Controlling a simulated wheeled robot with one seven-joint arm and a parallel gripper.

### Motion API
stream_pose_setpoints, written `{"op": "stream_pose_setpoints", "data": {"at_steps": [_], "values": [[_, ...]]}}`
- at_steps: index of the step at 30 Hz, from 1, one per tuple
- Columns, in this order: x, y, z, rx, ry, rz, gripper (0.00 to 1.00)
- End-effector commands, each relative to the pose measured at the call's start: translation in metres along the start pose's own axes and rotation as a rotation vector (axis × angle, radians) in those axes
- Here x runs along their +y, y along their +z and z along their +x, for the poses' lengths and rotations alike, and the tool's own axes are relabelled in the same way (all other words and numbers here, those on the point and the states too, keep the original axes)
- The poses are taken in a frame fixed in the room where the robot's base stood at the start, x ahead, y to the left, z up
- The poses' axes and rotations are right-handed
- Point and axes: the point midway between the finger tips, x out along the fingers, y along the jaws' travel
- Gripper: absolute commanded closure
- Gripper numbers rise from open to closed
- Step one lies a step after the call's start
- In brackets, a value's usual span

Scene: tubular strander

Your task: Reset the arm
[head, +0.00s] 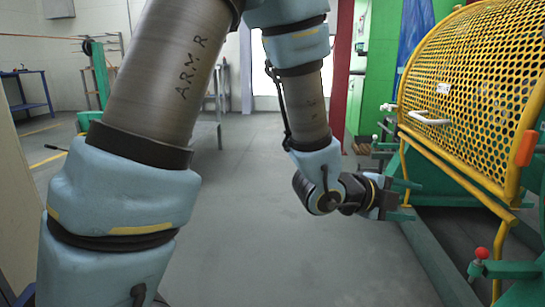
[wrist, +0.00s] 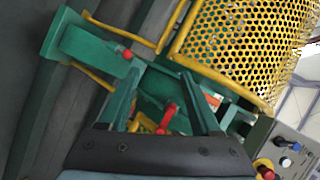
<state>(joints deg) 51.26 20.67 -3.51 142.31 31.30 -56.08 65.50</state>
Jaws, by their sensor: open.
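My gripper (head: 411,200) is at the end of my bent arm, right of centre in the head view. It points right, towards the green machine frame and yellow guard. In the wrist view my gripper (wrist: 161,74) shows two green fingers spread apart. I see nothing held between them. A red handle (wrist: 167,116) shows in the gap between the fingers, behind them. I cannot tell how far the fingers are from the machine.
A yellow perforated guard (head: 470,85) with a white handle (head: 430,119) stands at the right. A red knob (head: 482,253) sits on a green bracket below it. A control panel (wrist: 287,148) shows at the wrist view's lower right. The grey floor (head: 270,250) is clear.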

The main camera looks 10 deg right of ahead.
Motion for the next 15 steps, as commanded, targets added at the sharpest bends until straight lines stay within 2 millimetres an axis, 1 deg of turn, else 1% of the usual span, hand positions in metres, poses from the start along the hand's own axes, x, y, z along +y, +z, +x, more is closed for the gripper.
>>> {"op": "stream_pose_setpoints", "data": {"at_steps": [1, 2, 3, 5, 6, 8, 9, 11, 12, 14, 15], "values": [[-0.001, 0.038, -0.015, -0.11, 0.027, -0.093, 0.35], [0.001, 0.058, -0.024, -0.173, 0.044, -0.154, 0.35], [0.005, 0.083, -0.038, -0.256, 0.065, -0.238, 0.35], [0.012, 0.119, -0.063, -0.384, 0.087, -0.374, 0.35], [0.018, 0.141, -0.082, -0.468, 0.096, -0.469, 0.35], [0.027, 0.171, -0.113, -0.597, 0.102, -0.619, 0.35], [0.035, 0.188, -0.136, -0.683, 0.1, -0.724, 0.35], [0.048, 0.209, -0.172, -0.811, 0.09, -0.89, 0.35], [0.057, 0.219, -0.196, -0.893, 0.078, -1.003, 0.35], [0.071, 0.228, -0.23, -1.006, 0.056, -1.166, 0.35], [0.08, 0.231, -0.25, -1.074, 0.038, -1.268, 0.35]]}}
